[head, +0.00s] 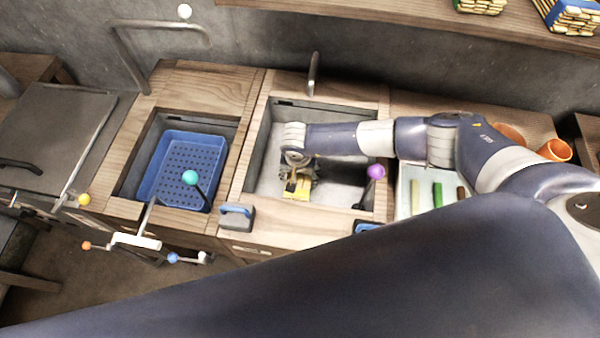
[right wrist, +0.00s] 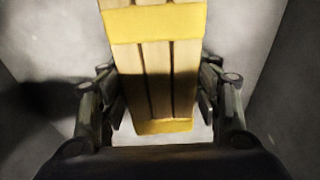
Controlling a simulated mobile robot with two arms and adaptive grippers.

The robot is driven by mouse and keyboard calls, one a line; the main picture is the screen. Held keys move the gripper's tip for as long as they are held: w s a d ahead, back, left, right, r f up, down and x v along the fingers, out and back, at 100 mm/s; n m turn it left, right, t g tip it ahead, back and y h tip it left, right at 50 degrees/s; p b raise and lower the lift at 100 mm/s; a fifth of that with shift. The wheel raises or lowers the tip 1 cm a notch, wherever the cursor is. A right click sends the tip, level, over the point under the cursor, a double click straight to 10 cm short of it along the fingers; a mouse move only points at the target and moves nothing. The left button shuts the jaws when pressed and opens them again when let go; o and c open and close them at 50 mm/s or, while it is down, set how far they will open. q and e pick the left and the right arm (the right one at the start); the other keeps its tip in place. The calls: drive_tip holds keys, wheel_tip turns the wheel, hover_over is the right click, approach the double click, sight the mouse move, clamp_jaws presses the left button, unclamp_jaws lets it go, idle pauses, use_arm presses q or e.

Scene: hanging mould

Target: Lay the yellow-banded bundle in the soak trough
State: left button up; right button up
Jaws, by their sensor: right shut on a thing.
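The yellow-banded bundle (head: 300,190) is a set of pale sticks with yellow bands, down inside the middle grey basin. This basin (head: 345,180) looks like the soak trough. My right gripper (head: 297,170) reaches into it from above, shut on the bundle. In the right wrist view, the bundle (right wrist: 155,70) lies lengthwise between the fingers of the gripper (right wrist: 160,98), against grey walls. I cannot tell whether its underside touches the basin floor. My left gripper is out of view.
A left basin holds a blue perforated crate (head: 185,165). Levers with a teal knob (head: 190,177) and a purple knob (head: 376,171) stand along the front. A tray (head: 405,190) with coloured bars is at right. More bundles (head: 570,15) sit on the upper shelf.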

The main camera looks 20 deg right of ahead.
sight(299, 180)
drive_tip(key=shift+f+b, duration=0.2)
drive_tip(key=shift+b, duration=0.1)
drive_tip(key=o, duration=1.2)
drive_tip(key=shift+c, duration=0.2)
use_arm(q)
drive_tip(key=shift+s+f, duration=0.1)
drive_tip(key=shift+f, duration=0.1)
use_arm(e)
drive_tip(key=shift+r, duration=0.1)
drive_tip(key=shift+r+p, duration=0.2)
drive_tip(key=shift+p, duration=0.1)
use_arm(q)
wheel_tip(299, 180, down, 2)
drive_tip(key=b, duration=0.2)
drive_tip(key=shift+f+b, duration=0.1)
drive_tip(key=shift+b, duration=0.2)
use_arm(e)
wheel_tip(299, 180, up, 12)
drive_tip(key=s, duration=0.1)
drive_tip(key=shift+s+a+f, duration=0.15)
drive_tip(key=shift+s+a, duration=0.2)
drive_tip(key=shift+a, duration=0.05)
